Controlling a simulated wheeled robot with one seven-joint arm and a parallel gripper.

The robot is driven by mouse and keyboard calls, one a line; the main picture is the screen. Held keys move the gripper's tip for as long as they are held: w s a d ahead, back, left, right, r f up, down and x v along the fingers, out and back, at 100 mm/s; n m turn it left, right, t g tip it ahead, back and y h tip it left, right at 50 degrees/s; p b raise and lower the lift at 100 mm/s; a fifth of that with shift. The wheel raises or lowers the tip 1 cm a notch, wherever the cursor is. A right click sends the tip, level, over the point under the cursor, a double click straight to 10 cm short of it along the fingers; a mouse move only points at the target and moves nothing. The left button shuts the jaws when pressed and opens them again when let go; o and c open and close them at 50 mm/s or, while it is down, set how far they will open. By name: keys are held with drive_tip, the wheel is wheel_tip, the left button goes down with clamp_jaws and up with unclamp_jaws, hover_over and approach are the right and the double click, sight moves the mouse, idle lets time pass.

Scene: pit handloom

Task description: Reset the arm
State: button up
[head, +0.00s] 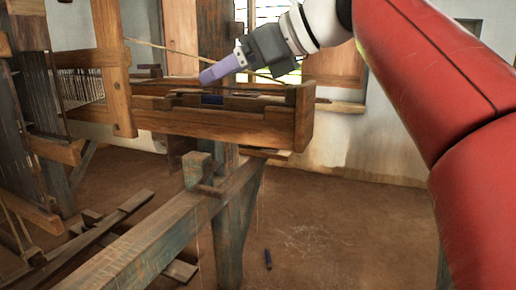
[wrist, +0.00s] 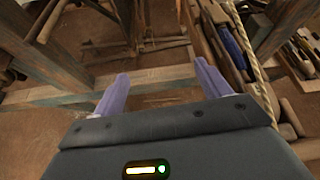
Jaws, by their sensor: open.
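My gripper (head: 218,72) has purple fingers and a dark body. In the head view it hangs at the upper middle, over or in front of the loom's wooden box beam (head: 220,123); the exact gap I cannot tell. In the wrist view the two fingers of my gripper (wrist: 160,72) are spread apart with nothing between them. Behind them show a beam and the brown floor. My red arm fills the right side of the head view.
Loom posts and warp threads crowd the left. Floor at lower right is clear.

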drive_tip(key=s+d+f+n+h, duration=0.4)
drive_tip(key=s+d+f+n, duration=0.1)
drive_tip(key=f, duration=0.8)
drive_tip(key=s+d+f+n+h, duration=0.4)
drive_tip(key=s+d+f+n, duration=0.2)
drive_tip(key=f, duration=0.7)
drive_tip(key=s+d+f+n+h, duration=0.3)
drive_tip(key=s+d+f+n, duration=0.2)
drive_tip(key=f, duration=0.8)
drive_tip(key=d+n, duration=0.3)
drive_tip(key=n, duration=0.2)
drive_tip(key=shift+s+d+f+n+h, duration=0.15)
drive_tip(key=shift+s+f+n+h, duration=0.25)
